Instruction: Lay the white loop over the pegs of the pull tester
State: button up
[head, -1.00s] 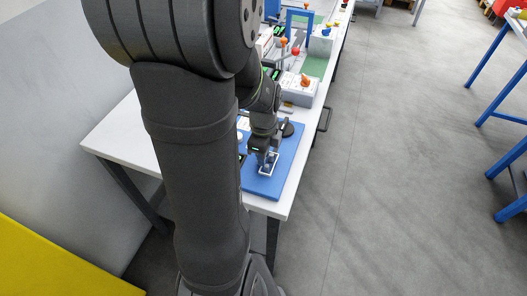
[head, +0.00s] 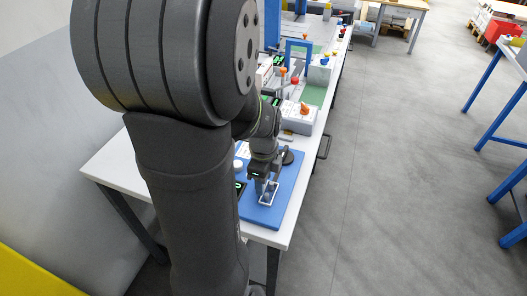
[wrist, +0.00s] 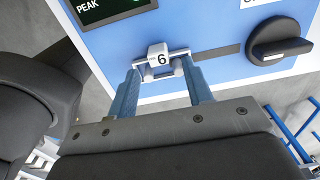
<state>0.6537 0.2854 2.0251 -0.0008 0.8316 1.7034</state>
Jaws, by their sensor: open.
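The pull tester is a blue plate (head: 256,214) on the white table; its blue face (wrist: 225,38) fills the upper wrist view. It carries a dark "PEAK" display (wrist: 112,8), a black knob (wrist: 280,42) and a grey slot (wrist: 222,53). A white piece marked "6" (wrist: 158,60), with white bars reaching sideways, lies between and just beyond my fingertips; I cannot tell whether it is the loop or part of the tester. My gripper (wrist: 162,78) is open, its blue-grey fingers either side of that piece. In the head view my gripper (head: 265,187) is low over the plate. Separate pegs cannot be made out.
Beyond the plate stand a grey box with an orange knob (head: 304,108), a blue frame (head: 299,58) and several small devices. The table's right edge is close to the plate. Grey floor (head: 400,180) is open to the right, with blue-legged tables farther off.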

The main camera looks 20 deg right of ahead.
notch_tip(320, 180, up, 22)
jog(key=shift+r, duration=0.15)
dwell(0.8)
notch_tip(320, 180, down, 10)
jog(key=shift+r, duration=0.25)
dwell(0.5)
jog(key=shift+f, duration=7.6)
notch_tip(320, 180, up, 3)
jog(key=shift+f, duration=0.1)
jog(key=shift+r, duration=0.3)
jog(key=shift+f, duration=0.1)
